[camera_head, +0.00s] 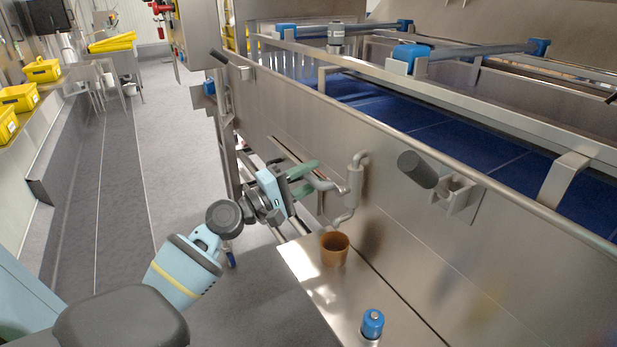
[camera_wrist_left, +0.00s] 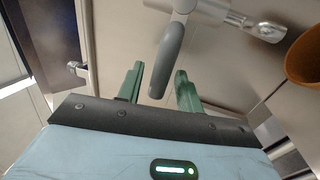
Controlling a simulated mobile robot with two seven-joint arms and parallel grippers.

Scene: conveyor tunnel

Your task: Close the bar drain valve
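The drain valve has a grey bar handle (camera_head: 323,185) that sticks out from a bent steel pipe (camera_head: 354,181) on the conveyor's side panel. In the left wrist view the bar handle (camera_wrist_left: 167,62) hangs down from its metal valve body (camera_wrist_left: 184,6). My left gripper (camera_head: 303,178) is open at the bar's free end. In the left wrist view its green fingers (camera_wrist_left: 159,80) stand either side of the bar's end, the right fingertip closer to it. A gap shows on the left; contact on the right is unclear. My right gripper is not in view.
A brown cup (camera_head: 334,249) and a blue-capped container (camera_head: 372,323) stand on the steel ledge (camera_head: 308,268) below the valve. A dark cylindrical knob (camera_head: 417,169) juts from the panel at right. Yellow crates (camera_head: 20,97) sit far left. The aisle floor (camera_head: 165,125) is clear.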

